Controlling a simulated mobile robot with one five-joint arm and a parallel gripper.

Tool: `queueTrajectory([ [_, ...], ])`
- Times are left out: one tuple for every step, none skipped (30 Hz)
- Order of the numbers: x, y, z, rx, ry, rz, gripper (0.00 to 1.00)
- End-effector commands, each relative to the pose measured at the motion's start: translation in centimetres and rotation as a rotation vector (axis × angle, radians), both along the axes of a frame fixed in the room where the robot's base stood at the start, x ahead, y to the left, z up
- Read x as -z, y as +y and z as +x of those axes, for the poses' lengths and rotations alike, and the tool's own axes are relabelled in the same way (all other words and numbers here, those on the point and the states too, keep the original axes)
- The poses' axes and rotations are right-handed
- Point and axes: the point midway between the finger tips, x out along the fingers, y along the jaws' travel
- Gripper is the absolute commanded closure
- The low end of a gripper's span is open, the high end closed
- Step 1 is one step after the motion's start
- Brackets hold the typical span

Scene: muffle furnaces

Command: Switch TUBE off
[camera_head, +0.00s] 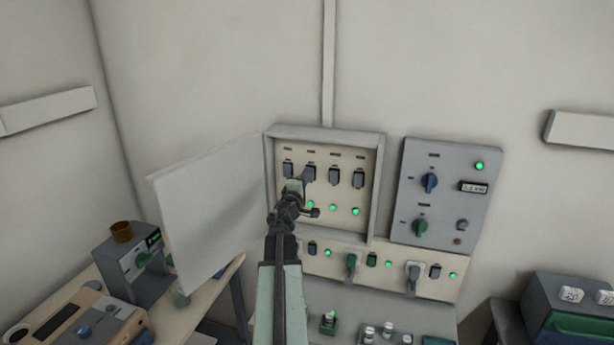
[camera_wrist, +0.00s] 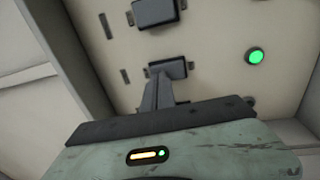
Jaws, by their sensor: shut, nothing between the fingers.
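An open wall box (camera_head: 378,190) holds a row of dark switches with small labels above them. I cannot read the labels, so I cannot tell which switch is TUBE. My gripper (camera_head: 305,178) is shut and empty, with its tips at the second switch from the left (camera_head: 310,171). In the wrist view the shut fingers (camera_wrist: 160,78) reach to the edge of one switch (camera_wrist: 172,67); touching or just short, I cannot tell. A green lamp (camera_wrist: 255,55) beside that switch is lit. Three lit lamps show below the row; the area under the leftmost switch is hidden by my arm.
The box door (camera_head: 215,205) stands open to the left. A grey panel (camera_head: 446,195) with knobs is on the right. A lower strip (camera_head: 437,289) holds more switches and plugs. A bench (camera_head: 215,292) with devices stands at left, a dark unit (camera_head: 570,310) at right.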

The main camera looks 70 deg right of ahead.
Motion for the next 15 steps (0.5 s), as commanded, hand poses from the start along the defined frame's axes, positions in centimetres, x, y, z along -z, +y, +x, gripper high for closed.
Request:
queueTrajectory([
  [-0.1,-0.2,0.0,0.000,0.000,0.000,1.00],
  [-0.3,-0.4,0.1,0.000,0.000,0.000,1.00],
  [-0.4,-0.6,0.1,0.000,0.000,0.000,1.00],
  [-0.3,-0.5,0.1,0.000,0.000,0.000,1.00],
  [-0.3,-0.5,0.0,0.000,0.000,0.000,1.00],
  [-0.2,-0.5,0.0,0.000,0.000,0.000,1.00],
  [-0.3,-0.5,0.0,0.000,0.000,0.000,1.00],
  [-0.3,-0.5,0.0,0.000,0.000,0.000,1.00],
  [-0.2,-0.5,0.0,0.000,0.000,0.000,1.00],
  [-0.2,-0.4,0.0,0.000,0.000,0.000,1.00],
  [-0.2,-0.3,0.0,0.000,0.000,0.000,1.00],
  [-0.2,-0.1,0.0,0.000,0.000,0.000,1.00],
  [-0.1,0.2,0.0,0.000,0.000,0.000,1.00],
  [-0.1,0.5,-0.1,0.000,0.000,0.000,1.00],
  [0.0,1.0,-0.1,0.000,0.000,0.000,1.00],
])
